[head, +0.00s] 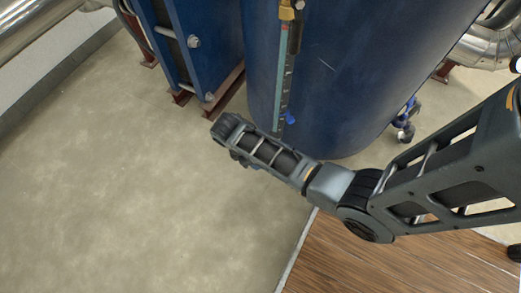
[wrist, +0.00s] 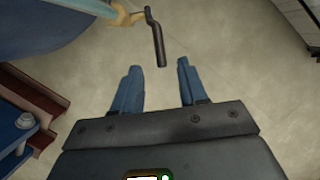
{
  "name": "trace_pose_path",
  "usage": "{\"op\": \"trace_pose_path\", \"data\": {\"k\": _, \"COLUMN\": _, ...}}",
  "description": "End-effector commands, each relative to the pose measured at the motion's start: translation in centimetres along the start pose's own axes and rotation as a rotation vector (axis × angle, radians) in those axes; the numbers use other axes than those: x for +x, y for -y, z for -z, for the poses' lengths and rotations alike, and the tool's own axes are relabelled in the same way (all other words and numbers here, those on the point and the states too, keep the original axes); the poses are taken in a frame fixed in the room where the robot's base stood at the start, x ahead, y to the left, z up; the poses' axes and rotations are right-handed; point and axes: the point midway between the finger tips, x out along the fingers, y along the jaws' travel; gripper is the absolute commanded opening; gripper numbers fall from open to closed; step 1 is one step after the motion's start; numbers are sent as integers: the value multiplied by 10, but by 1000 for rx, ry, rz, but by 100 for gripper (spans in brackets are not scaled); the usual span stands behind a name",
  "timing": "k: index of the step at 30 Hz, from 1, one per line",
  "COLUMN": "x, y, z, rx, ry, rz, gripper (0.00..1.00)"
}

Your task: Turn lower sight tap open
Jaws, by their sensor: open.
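In the wrist view, a brass tap (wrist: 120,14) sits at the top beside the blue tank. Its dark cranked handle (wrist: 158,42) points down the picture, towards my gripper (wrist: 159,66). My gripper is open, with its two blue fingers apart. The handle's free end shows between the fingertips in the picture; I cannot tell how far apart in depth they are, and nothing is gripped. In the head view, the sight gauge (head: 283,80) runs down the tank, with an upper brass tap (head: 286,12) and its dark handle. My arm hides the gauge's lower end and my fingers.
The blue tank (head: 345,80) stands right behind the gauge. The blue plate exchanger (head: 180,50) on reddish-brown feet stands to its left. A small blue piece (head: 290,117) shows by the gauge's low end. The concrete floor (head: 120,180) at left is clear.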

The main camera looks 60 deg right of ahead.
Motion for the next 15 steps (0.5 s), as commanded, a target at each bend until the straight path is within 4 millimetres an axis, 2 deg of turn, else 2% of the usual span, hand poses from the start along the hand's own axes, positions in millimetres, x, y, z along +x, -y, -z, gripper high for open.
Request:
{"op": "trace_pose_path", "data": {"k": 2, "x": 3, "y": 0, "z": 10, "rx": 4, "ry": 46, "rz": -12, "gripper": 43}}
{"op": "trace_pose_path", "data": {"k": 8, "x": 5, "y": 1, "z": 11, "rx": 21, "ry": 92, "rz": -17, "gripper": 43}}
{"op": "trace_pose_path", "data": {"k": 15, "x": 42, "y": 0, "z": 8, "rx": 20, "ry": 91, "rz": -17, "gripper": 43}}
